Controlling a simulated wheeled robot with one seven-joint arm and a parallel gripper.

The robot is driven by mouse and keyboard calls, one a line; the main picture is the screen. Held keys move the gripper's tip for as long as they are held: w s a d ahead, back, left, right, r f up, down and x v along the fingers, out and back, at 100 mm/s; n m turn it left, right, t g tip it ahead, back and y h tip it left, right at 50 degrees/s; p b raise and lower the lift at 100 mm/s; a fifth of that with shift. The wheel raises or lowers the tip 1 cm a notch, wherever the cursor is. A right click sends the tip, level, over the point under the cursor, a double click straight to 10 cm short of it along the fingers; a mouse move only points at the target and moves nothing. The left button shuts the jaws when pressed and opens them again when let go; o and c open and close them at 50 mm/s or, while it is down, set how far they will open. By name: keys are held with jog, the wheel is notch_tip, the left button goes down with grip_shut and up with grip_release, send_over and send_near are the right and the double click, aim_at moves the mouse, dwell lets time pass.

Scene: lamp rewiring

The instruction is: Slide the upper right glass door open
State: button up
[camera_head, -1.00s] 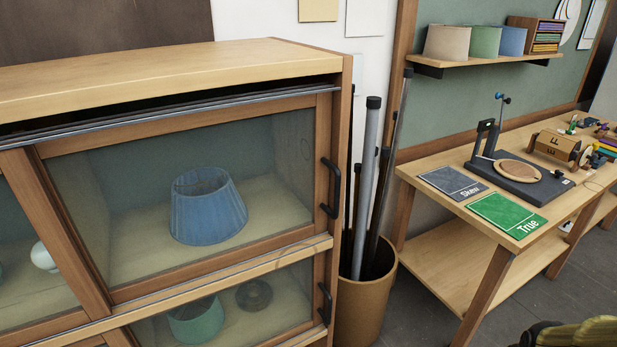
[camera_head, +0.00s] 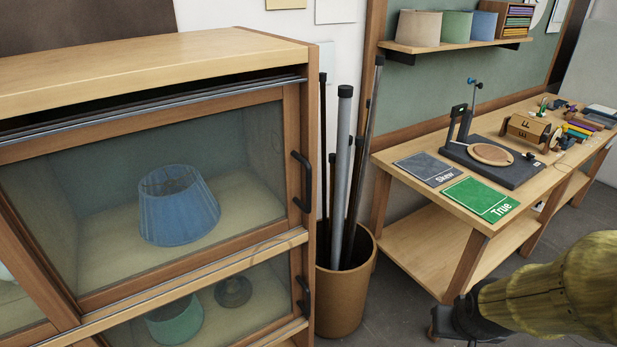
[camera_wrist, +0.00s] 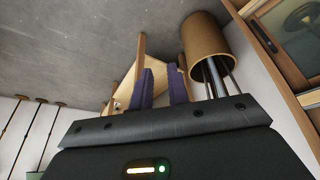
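The upper right glass door (camera_head: 292,150) has a wooden frame and sits at the right end of the cabinet, closed. Its black vertical handle (camera_head: 302,182) is on the right stile. A blue pleated lampshade (camera_head: 178,207) shows behind the glass. In the head view my arm enters at the lower right, with the dark wrist end low by the workbench, well apart from the door; the fingers cannot be made out there. In the wrist view my gripper (camera_wrist: 162,88) has two purple fingers apart with nothing between them. Part of the cabinet (camera_wrist: 268,50) shows at right there.
A brown bin (camera_head: 345,298) holding several tubes stands close against the cabinet's right side, near the handle. The workbench (camera_head: 420,215) is to the right. A lower glass door with its own black handle (camera_head: 304,297) is below. Floor shows between bin and workbench.

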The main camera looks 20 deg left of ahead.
jog(key=w+a+r+n+t+y+p, duration=0.3)
jog(key=w+a+r+n+t+y, duration=0.3)
jog(key=w, duration=0.5)
jog(key=s+a+r+n+g+y+p, duration=0.1)
jog(key=a+r+n+y, duration=0.4)
jog(key=a+r+y, duration=0.5)
jog(key=shift+s+a+r+g+p, duration=0.3)
jog(key=shift+s+a+r+p, duration=0.5)
jog(key=shift+a, duration=0.45)
jog(key=shift+s+f, duration=0.1)
jog(key=p, duration=0.6)
send_over(309, 208)
jog(key=shift+w+a, duration=0.2)
jog(key=shift+w, duration=0.15)
